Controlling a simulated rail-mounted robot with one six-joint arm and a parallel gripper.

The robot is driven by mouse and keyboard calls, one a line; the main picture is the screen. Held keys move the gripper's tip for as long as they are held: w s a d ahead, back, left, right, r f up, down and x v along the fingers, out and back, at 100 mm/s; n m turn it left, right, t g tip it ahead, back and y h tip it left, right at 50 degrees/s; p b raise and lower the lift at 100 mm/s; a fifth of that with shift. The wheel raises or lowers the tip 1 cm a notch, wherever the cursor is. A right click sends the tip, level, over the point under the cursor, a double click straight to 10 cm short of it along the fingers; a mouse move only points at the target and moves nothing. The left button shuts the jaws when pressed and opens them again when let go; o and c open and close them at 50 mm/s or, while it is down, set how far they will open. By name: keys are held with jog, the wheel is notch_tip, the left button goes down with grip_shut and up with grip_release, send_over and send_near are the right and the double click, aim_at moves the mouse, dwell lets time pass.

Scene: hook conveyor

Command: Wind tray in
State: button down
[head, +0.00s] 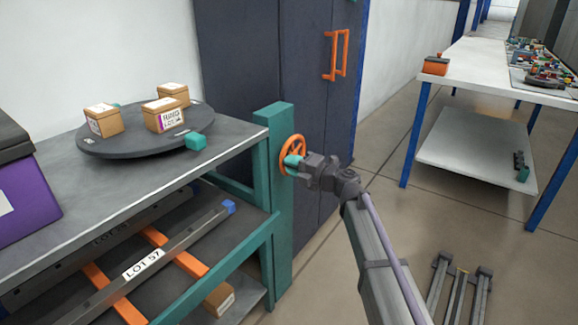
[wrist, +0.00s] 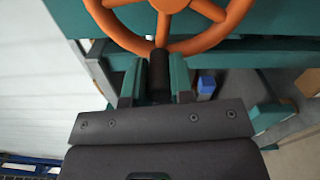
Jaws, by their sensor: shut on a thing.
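An orange handwheel (head: 301,143) stands on the teal post at the right end of the bench. In the wrist view the wheel (wrist: 218,38) fills the top, with its dark crank handle (wrist: 159,72) pointing toward me. My gripper (head: 292,161) is at the wheel; in the wrist view its teal fingers (wrist: 156,82) are closed on either side of the handle. Under the bench top is a grey-railed tray marked LOT 57 (head: 178,244), with orange crossbars and a blue end block (head: 229,206). Its far left part is cut off or hidden.
The bench top (head: 228,146) holds a dark round turntable (head: 190,122) with small cartons and a teal block. A purple-sided box (head: 25,205) sits at left. A dark cabinet (head: 250,60) stands behind the wheel. A white table (head: 480,75) is at right, with open floor between.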

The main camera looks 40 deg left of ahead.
jog(key=c, duration=1)
grip_release()
jog(key=shift+d, duration=0.1)
jog(key=d, duration=0.7)
jog(key=w+d, duration=0.1)
jog(key=d, duration=0.2)
jog(key=shift+d, duration=0.3)
